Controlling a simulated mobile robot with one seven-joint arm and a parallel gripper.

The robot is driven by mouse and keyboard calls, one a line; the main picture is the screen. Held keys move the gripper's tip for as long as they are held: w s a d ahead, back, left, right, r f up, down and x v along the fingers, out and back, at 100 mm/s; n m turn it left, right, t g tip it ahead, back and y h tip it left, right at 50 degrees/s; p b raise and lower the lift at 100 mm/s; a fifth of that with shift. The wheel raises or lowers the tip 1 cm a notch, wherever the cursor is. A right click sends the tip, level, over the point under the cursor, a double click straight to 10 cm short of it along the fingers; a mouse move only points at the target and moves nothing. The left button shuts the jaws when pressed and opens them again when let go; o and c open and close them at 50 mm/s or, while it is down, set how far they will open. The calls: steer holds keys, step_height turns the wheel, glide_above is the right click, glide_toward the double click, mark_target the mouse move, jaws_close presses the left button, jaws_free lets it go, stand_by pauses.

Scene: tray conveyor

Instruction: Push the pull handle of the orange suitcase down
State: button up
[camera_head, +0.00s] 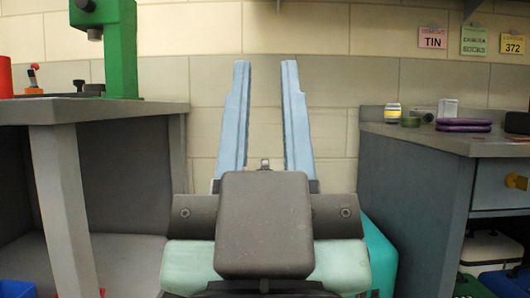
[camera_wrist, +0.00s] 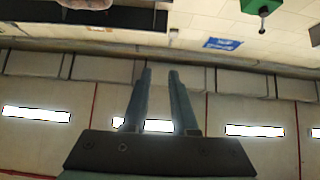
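Neither view shows the orange suitcase or its pull handle. My gripper (camera_head: 266,75) points away from me between two benches in the head view, with its two long blue fingers clearly apart. The gap between them is empty, and only the tiled wall shows through it. In the wrist view my gripper (camera_wrist: 159,72) also shows two separate fingers with nothing between them. My own arm hides the floor in the middle of the head view.
A grey bench (camera_head: 95,110) with a green machine (camera_head: 122,50) stands at left. A dark cabinet (camera_head: 415,190) with purple cases (camera_head: 463,125) on top stands at right. A teal object (camera_head: 381,255) is partly hidden behind my arm. A blue wall sign (camera_wrist: 222,43) shows in the wrist view.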

step_height(320, 180, up, 28)
steer(key=p, duration=2.6)
steer(key=shift+r, duration=0.2)
jaws_close()
steer(key=shift+f, duration=0.15)
